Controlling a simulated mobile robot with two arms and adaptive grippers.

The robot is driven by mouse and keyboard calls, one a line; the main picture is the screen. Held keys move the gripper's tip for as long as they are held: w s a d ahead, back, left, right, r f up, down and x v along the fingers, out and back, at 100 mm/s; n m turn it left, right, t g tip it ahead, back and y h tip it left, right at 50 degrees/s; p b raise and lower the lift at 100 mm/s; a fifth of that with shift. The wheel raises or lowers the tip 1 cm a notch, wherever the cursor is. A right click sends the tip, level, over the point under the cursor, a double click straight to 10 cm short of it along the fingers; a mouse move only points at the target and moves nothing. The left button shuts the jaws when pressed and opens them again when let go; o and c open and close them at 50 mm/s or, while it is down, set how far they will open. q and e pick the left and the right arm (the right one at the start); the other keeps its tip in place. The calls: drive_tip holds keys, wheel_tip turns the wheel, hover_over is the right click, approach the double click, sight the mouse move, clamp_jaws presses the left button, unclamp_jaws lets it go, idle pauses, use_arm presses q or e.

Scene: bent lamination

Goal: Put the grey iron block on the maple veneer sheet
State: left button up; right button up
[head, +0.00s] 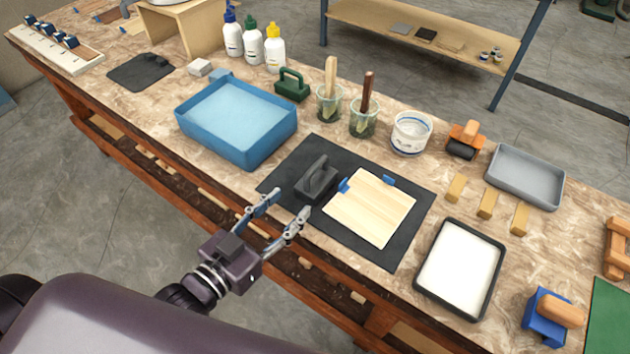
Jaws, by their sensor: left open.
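The grey iron block (317,181), dark grey with a raised handle on top, stands on a black mat (371,247). It is just left of the maple veneer sheet (370,207), beside it rather than on it. The sheet is pale wood and lies flat on the mat, with blue pieces at its upper left and top edges. My left gripper (276,217) is open and empty at the front edge of the bench, left of and nearer than the block, with its fingers pointing toward the mat. My right gripper is not in view.
A blue tray of water (262,155) stands behind left of the mat. Brush cups (363,127) and a white tub (411,133) stand behind it. A dark-rimmed white tray (429,286), wooden blocks (487,203) and a grey tray (548,198) are on the right.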

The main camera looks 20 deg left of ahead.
sight(317, 178)
use_arm(q)
drive_tip(key=p+x, duration=0.1)
drive_tip(key=x, duration=0.9)
drive_tip(key=shift+w+d+r, duration=0.1)
drive_tip(key=shift+w+d, duration=0.1)
drive_tip(key=shift+w, duration=0.05)
clamp_jaws()
drive_tip(key=shift+w+r, duration=0.1)
drive_tip(key=shift+r, duration=0.15)
